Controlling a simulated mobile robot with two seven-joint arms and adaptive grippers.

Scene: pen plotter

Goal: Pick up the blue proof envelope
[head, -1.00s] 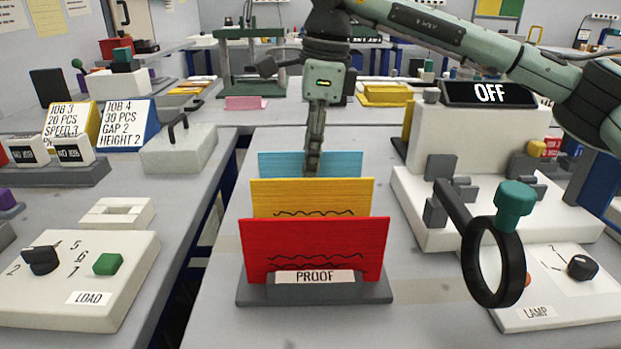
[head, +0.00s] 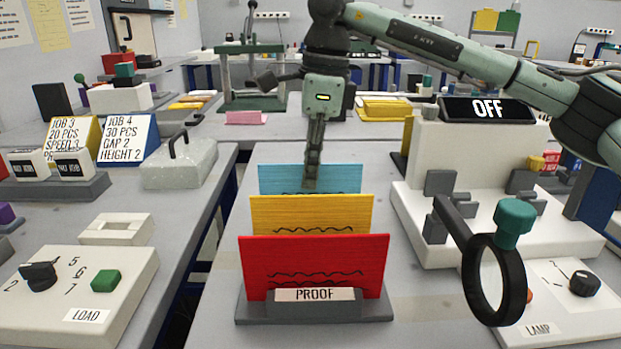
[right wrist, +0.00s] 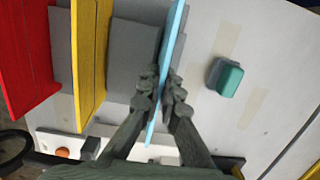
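The blue proof envelope (head: 275,178) stands upright at the back of a grey rack (head: 250,311) with a PROOF label. A yellow envelope (head: 312,212) and a red envelope (head: 315,257) stand in front of it and hide its lower part. My right gripper (head: 311,185) reaches down from above to the middle of the blue envelope's top edge. In the right wrist view its fingers (right wrist: 162,98) press on both faces of the blue envelope (right wrist: 177,35), shut on it. My left gripper is not in view.
A magnifier ring (head: 499,279) with a teal knob stands right of the rack, before a white machine with an OFF display (head: 488,109). A LOAD panel (head: 85,315) is at the left.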

